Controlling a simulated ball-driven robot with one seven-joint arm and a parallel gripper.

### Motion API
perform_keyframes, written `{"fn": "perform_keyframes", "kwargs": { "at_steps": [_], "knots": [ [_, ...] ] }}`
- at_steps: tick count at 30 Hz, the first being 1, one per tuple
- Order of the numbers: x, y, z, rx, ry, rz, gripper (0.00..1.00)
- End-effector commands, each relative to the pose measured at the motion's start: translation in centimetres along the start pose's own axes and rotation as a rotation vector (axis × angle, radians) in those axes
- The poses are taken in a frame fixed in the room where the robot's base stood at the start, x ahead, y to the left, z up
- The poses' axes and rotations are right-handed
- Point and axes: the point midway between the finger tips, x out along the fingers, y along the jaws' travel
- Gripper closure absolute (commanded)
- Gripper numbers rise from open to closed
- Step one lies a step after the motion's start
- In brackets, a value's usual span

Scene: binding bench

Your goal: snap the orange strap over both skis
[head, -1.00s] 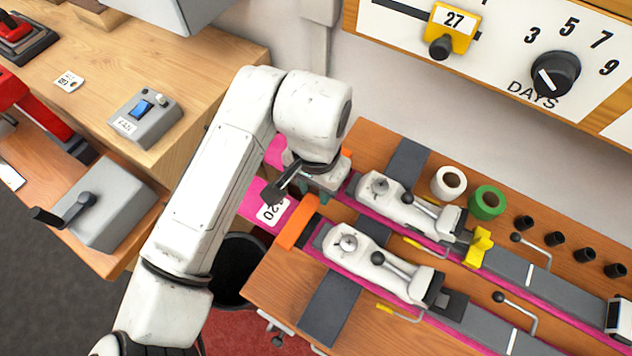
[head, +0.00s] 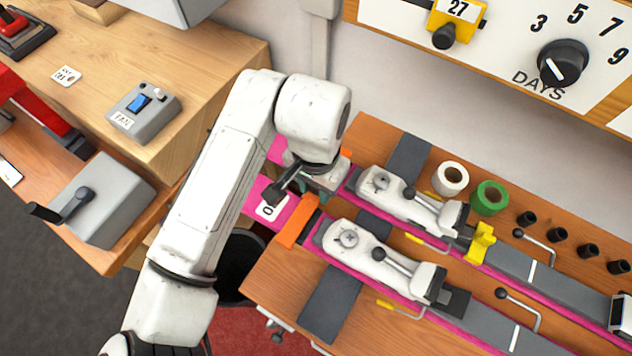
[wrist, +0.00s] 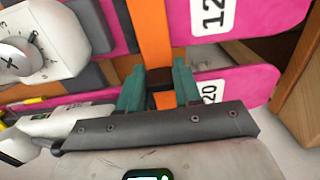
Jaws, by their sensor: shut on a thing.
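The orange strap (head: 298,222) lies across the near ski (head: 470,318), left of its binding. In the wrist view the strap (wrist: 150,32) crosses one pink ski (wrist: 262,14) and runs toward the other ski (wrist: 240,84). My gripper (wrist: 158,88) has its teal fingers shut on a dark end piece of the strap (wrist: 160,78), with some orange between them. In the head view my gripper (head: 313,190) is over the far ski (head: 505,258), left of its binding. My wrist hides part of the strap there. I cannot tell whether the end piece touches the ski.
Two white bindings (head: 412,206) (head: 385,262) with black levers stand on the skis, right of my gripper. White (head: 450,180) and green (head: 489,198) rolls stand behind. A grey lever box (head: 103,200) is at left. A dark bin (head: 238,268) is below the bench's left end.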

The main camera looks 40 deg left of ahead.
Motion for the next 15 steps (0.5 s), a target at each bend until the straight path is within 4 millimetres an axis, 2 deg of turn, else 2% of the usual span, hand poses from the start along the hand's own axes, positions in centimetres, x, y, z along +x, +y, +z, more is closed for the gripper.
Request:
{"fn": "perform_keyframes", "kwargs": {
  "at_steps": [5,6,15],
  "knots": [
    [0.0,0.01,0.0,0.0,0.0,0.0,1.0],
    [0.0,0.01,0.0,0.0,0.0,0.0,0.63],
    [0.0,0.01,0.0,0.0,0.0,0.0,0.37]
  ]
}}
